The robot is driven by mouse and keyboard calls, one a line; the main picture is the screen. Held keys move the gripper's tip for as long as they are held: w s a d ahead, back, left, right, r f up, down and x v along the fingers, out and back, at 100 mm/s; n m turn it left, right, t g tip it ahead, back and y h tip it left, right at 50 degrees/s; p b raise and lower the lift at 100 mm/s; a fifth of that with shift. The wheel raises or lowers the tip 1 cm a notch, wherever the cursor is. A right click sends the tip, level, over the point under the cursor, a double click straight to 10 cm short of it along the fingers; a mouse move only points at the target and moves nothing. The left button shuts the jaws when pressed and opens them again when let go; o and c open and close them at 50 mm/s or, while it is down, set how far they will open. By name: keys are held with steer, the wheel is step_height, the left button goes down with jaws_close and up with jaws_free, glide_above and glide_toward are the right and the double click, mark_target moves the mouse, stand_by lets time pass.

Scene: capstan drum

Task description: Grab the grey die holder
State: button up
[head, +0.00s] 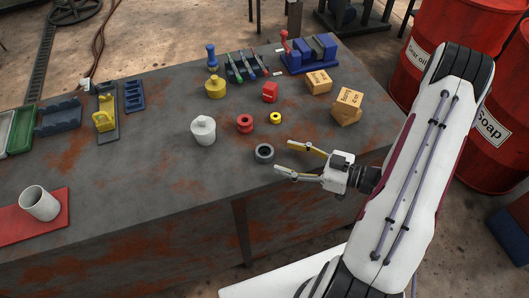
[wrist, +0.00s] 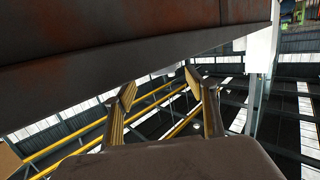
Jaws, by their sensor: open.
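The grey die holder (head: 264,153), a dark grey ring, lies on the rusty metal table (head: 120,185) near its front edge in the head view. My gripper (head: 283,158) is open and empty just to the right of the ring, its two fingers spread and pointing left toward it. I cannot tell whether a finger touches the ring. In the wrist view my gripper (wrist: 163,94) shows its two fingers apart with nothing between them. The die holder does not show in the wrist view.
A red ring (head: 245,123) and a yellow ring (head: 275,118) lie behind the grey one. A white lidded jar (head: 203,131) stands to its left. Cardboard boxes (head: 346,104) sit at the back right. Bare tabletop lies left of the ring.

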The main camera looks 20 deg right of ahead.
mark_target(273, 155)
steer(key=shift+x, duration=1.3)
steer(key=shift+a, duration=0.15)
steer(key=shift+x, duration=2.5)
steer(key=shift+s+a+f, duration=0.1)
steer(key=shift+s, duration=0.05)
steer(key=c, duration=1.5)
